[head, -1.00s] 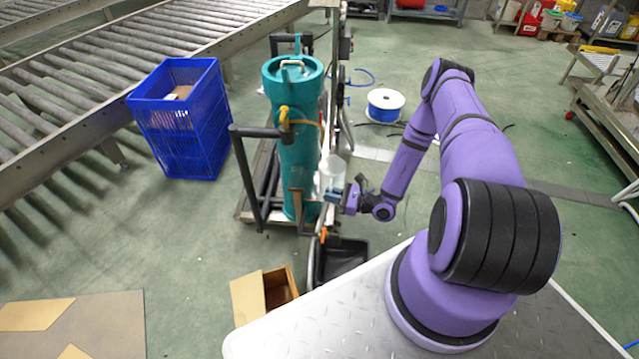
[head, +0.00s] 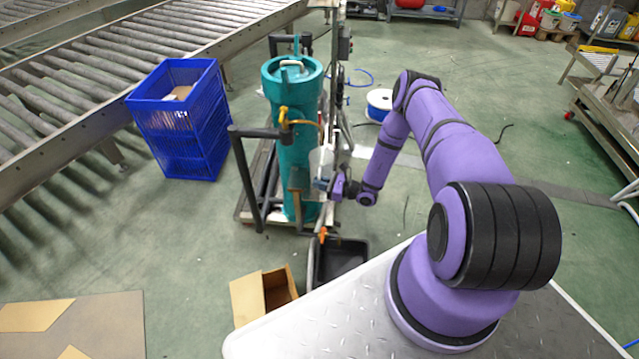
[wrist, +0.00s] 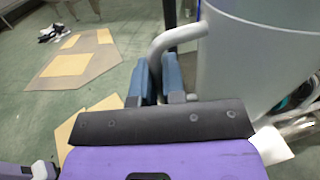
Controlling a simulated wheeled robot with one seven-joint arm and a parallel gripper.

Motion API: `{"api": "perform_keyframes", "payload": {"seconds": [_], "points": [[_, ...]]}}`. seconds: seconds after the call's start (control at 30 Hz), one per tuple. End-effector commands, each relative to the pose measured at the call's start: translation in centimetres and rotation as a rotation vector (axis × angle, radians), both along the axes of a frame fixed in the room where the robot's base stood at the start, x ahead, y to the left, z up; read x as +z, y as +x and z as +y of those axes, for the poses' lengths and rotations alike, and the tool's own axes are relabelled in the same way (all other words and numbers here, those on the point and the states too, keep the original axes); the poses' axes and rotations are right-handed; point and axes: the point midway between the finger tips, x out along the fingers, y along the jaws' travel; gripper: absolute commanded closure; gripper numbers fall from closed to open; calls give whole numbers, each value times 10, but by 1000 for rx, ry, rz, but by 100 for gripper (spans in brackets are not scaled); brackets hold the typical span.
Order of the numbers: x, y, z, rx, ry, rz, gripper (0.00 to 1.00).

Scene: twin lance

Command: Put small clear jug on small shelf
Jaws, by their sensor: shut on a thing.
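The small clear jug (head: 320,161) is upright in front of the right side of the teal cylinder. In the wrist view its pale, see-through body (wrist: 255,55) fills the upper right, with its curved handle (wrist: 166,42) to the left. My gripper (head: 325,185) is beside the jug. In the wrist view its blue fingers (wrist: 157,78) are shut on the handle. I cannot clearly make out the small shelf; the jug and the cart frame crowd that spot. I cannot tell whether the jug's base touches anything.
The teal cylinder (head: 297,140) stands on a cart with a dark bar handle (head: 262,132) on its left. A black bin (head: 342,258) and an open cardboard box (head: 279,290) lie below. A blue crate (head: 183,130) is left.

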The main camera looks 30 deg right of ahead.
Motion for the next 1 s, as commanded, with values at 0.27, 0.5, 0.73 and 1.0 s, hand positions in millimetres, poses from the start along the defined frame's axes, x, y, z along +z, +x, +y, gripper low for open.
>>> {"api": "perform_keyframes", "payload": {"seconds": [0.27, 0.5, 0.73, 1.0], "points": [[-1, 0, 0, -1, 1, -1, 100], [-2, 0, 0, 0, 0, 0, 64], [-2, 0, 0, 0, 0, 0, 64], [0, -20, -21, -4, 1, 2, 64]]}}
